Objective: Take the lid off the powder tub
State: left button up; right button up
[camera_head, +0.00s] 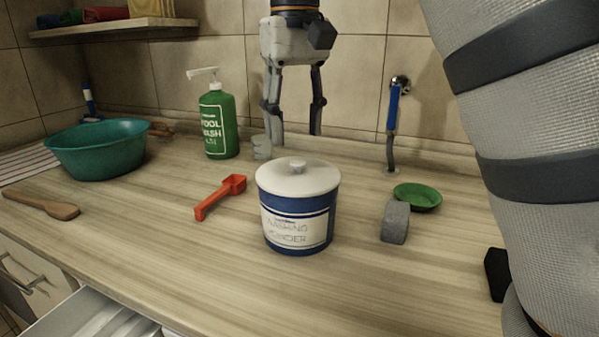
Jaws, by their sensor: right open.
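The powder tub (283,229) is a blue round pot with a pale "washing powder" label, upright in the middle of the counter. Its white lid (275,180), with a small round knob (297,164) on top, sits on the tub. My right gripper (293,138) points down at the top centre of the head view, above the lid in the picture. Its two fingers are spread apart with nothing between them, clear of the lid. My left gripper does not show.
A red scoop (219,197) lies left of the tub; a grey block (396,222) and green dish (418,196) are right. Behind stand a green wool wash bottle (218,125), teal basin (97,160) and blue-handled tap (393,107). A drawer (100,318) is open in front.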

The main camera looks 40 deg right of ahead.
aim_at(298, 162)
jog(key=f, duration=0.5)
jog(key=shift+d+f, duration=0.3)
jog(key=shift+f, duration=0.1)
jog(key=c, duration=0.9)
jog(key=shift+c, duration=0.2)
